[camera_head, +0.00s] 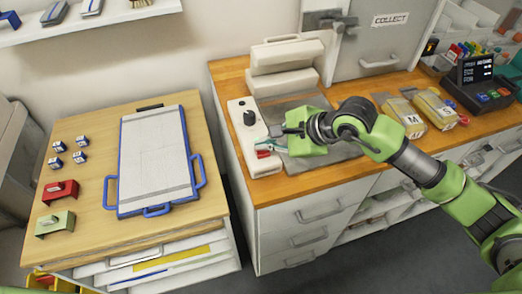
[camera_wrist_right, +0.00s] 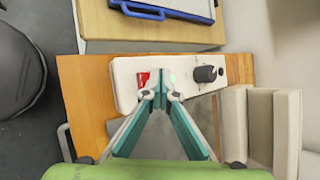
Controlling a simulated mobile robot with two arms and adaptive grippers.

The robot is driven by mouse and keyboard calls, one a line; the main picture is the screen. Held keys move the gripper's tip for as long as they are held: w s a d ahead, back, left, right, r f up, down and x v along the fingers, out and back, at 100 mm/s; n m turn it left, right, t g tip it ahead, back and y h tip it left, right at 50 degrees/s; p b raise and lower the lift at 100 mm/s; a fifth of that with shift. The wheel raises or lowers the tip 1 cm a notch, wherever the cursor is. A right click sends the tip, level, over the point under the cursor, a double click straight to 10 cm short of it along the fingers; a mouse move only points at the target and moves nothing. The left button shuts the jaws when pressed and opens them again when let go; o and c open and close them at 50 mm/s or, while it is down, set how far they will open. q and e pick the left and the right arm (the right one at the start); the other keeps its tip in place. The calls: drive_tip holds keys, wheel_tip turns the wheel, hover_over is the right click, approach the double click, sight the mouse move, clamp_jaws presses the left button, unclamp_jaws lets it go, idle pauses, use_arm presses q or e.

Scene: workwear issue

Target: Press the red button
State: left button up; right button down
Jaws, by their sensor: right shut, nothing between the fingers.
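The red button (camera_wrist_right: 143,80) is on a white control box (camera_wrist_right: 126,82), next to a small green spot and a black knob (camera_wrist_right: 205,74). In the head view the red button (camera_head: 263,154) shows only as a small red patch near my fingertips, on the white box (camera_head: 237,109) with its black knob (camera_head: 249,118). My right gripper (camera_head: 268,147) is shut and empty, over the near end of the box. In the wrist view its closed tips (camera_wrist_right: 161,88) lie just right of the red button and partly cover it. I cannot tell whether they touch. My left gripper is not in view.
A white press-like machine (camera_head: 285,60) stands behind the box on the wooden counter (camera_head: 315,183). Yellow packs (camera_head: 436,108) and a terminal (camera_head: 478,82) stand to the right. A separate table (camera_head: 95,150) with a blue-framed board (camera_head: 155,160) is at left, across a gap.

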drive_tip(key=shift+f+b, duration=0.3)
idle(0.6)
drive_tip(key=shift+r, duration=0.65)
drive_tip(key=shift+r+p, duration=1.4)
drive_tip(key=shift+r, duration=1.65)
